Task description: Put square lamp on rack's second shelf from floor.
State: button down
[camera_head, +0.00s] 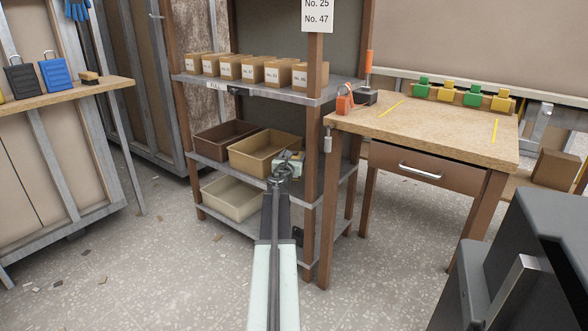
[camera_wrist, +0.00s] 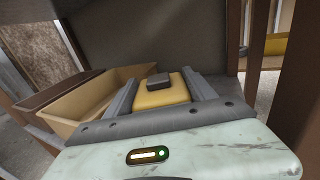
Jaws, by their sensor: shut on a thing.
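My gripper (camera_head: 286,163) is at the right front part of the rack, at about the height of the second shelf from the floor (camera_head: 306,188). In the wrist view my gripper (camera_wrist: 158,98) is shut on the square lamp (camera_wrist: 156,97), a yellow block with a dark grey square piece on top. The lamp sits between the two grey fingers, right of the tan bin. In the head view my gripper mostly hides it. I cannot tell whether the lamp touches the shelf board.
A tan bin (camera_head: 250,163) and a brown bin (camera_head: 215,146) stand on that shelf, left of my gripper. A beige bin (camera_head: 228,203) is on the bottom shelf. Labelled boxes (camera_head: 253,71) line the shelf above. A rack post (camera_head: 313,150) and a workbench (camera_head: 440,130) stand at the right.

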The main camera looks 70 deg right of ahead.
notch_tip(320, 180, down, 4)
jog(key=b, duration=0.4)
jog(key=shift+d+f, duration=0.15)
jog(key=shift+f, duration=0.05)
jog(key=shift+r, duration=0.25)
jog(key=shift+f, duration=0.2)
jog(key=shift+c, duration=1.6)
grip_release()
jog(key=shift+r, duration=0.1)
jog(key=shift+s+a+r, duration=0.1)
jog(key=shift+a+r, duration=0.05)
jog(key=shift+a, duration=0.1)
jog(key=s+a, duration=0.1)
jog(key=a, duration=1)
jog(key=shift+s+a, duration=0.2)
jog(key=shift+s, duration=0.05)
